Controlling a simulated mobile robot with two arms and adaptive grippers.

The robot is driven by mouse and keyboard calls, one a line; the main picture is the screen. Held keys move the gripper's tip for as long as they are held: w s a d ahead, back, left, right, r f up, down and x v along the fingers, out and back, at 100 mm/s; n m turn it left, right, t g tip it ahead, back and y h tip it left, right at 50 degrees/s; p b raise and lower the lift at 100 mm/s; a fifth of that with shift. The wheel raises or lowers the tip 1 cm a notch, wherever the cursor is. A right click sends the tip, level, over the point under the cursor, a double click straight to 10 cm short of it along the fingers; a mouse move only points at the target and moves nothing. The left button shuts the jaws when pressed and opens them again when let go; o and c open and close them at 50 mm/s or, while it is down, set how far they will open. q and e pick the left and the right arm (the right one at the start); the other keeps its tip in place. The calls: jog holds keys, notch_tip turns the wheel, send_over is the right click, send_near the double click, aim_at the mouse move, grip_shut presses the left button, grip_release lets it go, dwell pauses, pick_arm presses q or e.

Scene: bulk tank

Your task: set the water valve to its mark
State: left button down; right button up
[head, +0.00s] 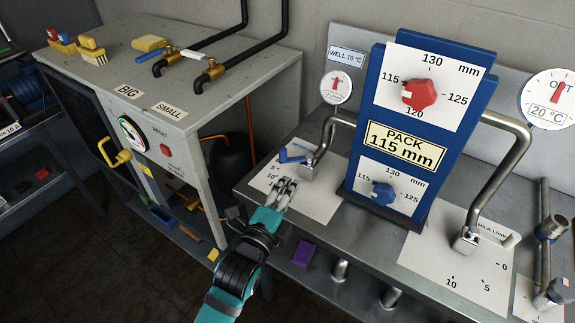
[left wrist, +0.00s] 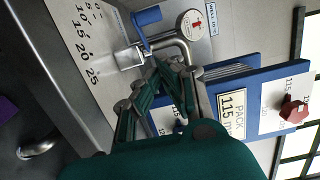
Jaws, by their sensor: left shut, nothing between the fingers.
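The water valve's blue lever (head: 292,156) sits at the foot of a bent steel pipe on the left part of the bench, pointing left in the head view. The lever also shows in the left wrist view (left wrist: 148,16). A white scale plate (head: 318,207) with printed numbers lies under it; the wrist view shows this plate (left wrist: 98,85) with 10, 15, 20 and 25. I cannot make out a separate mark. My left gripper (head: 287,184) is shut and empty over the plate, just in front of the lever; I see no clear contact. My right gripper is out of view.
A blue board (head: 432,62) with red and blue knobs stands right of the valve. A round gauge (head: 336,87) is behind the pipe. A second bent pipe (head: 497,185) with its own scale is further right. A grey cabinet (head: 215,95) stands left.

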pick_arm(q)
jog(key=w, duration=0.5)
jog(key=shift+w+d+p, duration=0.2)
jog(key=shift+w+p, duration=0.05)
jog(key=shift+p, duration=0.15)
jog(key=shift+w+a, duration=0.2)
jog(key=shift+w, duration=0.25)
jog(key=shift+w+a+r, duration=0.1)
jog(key=shift+w+a, duration=0.25)
jog(key=shift+w, duration=0.3)
jog(key=shift+w+a, duration=0.1)
jog(key=shift+w, duration=0.05)
jog(key=shift+p, duration=0.3)
